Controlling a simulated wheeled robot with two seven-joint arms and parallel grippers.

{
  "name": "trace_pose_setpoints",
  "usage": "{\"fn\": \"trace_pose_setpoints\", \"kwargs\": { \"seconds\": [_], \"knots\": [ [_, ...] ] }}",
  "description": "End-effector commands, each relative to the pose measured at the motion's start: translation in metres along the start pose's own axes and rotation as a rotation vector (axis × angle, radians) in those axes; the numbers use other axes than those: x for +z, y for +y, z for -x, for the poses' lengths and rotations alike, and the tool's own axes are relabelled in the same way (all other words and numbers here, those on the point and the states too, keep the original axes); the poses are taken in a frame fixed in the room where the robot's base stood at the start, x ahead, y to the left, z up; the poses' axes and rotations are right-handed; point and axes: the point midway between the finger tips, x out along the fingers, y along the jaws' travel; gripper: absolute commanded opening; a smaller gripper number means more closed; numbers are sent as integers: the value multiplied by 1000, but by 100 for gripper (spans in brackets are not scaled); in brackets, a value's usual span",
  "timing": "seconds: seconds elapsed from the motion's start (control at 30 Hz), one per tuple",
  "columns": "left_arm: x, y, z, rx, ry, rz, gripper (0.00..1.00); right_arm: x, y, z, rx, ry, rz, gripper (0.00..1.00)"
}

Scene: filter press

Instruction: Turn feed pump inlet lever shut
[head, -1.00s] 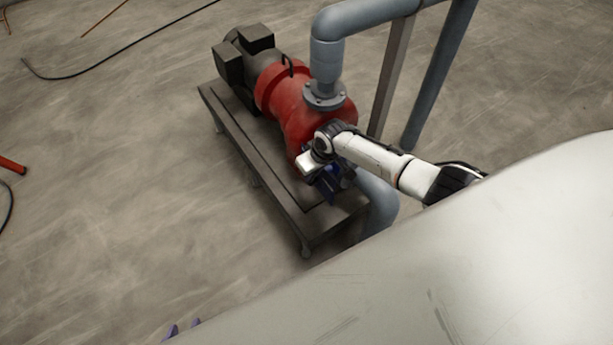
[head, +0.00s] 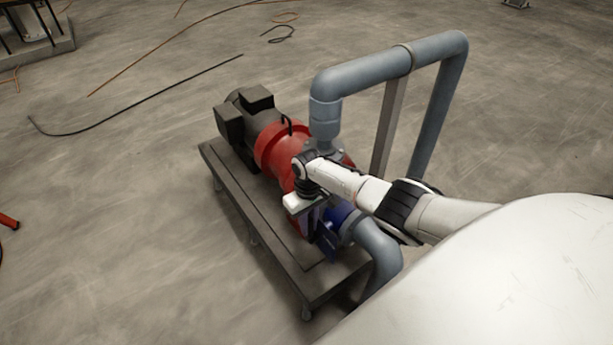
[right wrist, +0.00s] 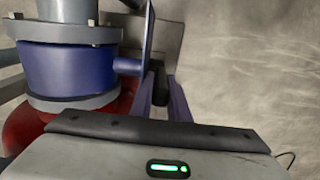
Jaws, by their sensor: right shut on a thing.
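The feed pump inlet valve is a blue body (head: 347,219) at the near end of the red pump. It fills the upper left of the right wrist view (right wrist: 65,70), with a short blue stem toward the lever. The blue inlet lever (head: 328,243) stands beside the valve in the head view. In the right wrist view its flat blue arm (right wrist: 148,35) leads to a black grip (right wrist: 160,88). My right gripper (head: 316,228) is shut on the lever, its purple fingers either side of the grip. The fingertip contact is partly hidden. My left gripper is out of view.
The red pump (head: 275,150) and its dark motor sit on a grey skid (head: 240,195). A grey pipe (head: 375,72) arches behind my right arm, with a post beneath it. A grey elbow (head: 381,250) leaves the valve. Open floor lies left; a black cable (head: 130,105) lies there.

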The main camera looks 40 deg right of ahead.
Motion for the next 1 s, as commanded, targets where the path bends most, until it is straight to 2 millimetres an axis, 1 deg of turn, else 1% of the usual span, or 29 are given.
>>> {"fn": "trace_pose_setpoints", "kwargs": {
  "seconds": [0.07, 0.1, 0.17, 0.2, 0.47, 0.57, 0.67, 0.8, 1.0],
  "knots": [
    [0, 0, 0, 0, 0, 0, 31, 0, -1, 0, -1, 0, 0, 0],
    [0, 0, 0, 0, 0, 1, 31, 0, -1, 0, -1, 1, 0, 17],
    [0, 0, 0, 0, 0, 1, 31, 0, -1, 0, -1, 1, 0, 27],
    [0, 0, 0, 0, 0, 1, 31, 0, -1, 0, -1, 1, 0, 34],
    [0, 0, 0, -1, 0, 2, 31, 0, 0, 0, 0, 2, 0, 34],
    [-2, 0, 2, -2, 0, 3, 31, 0, 0, 5, 0, 2, 0, 34],
    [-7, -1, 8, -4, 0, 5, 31, -1, 0, 19, 0, 3, 1, 34],
    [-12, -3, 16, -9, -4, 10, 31, -1, 0, 47, 0, 6, 1, 34],
    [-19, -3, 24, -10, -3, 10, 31, -1, 0, 83, 0, 4, 0, 34]
  ]
}}
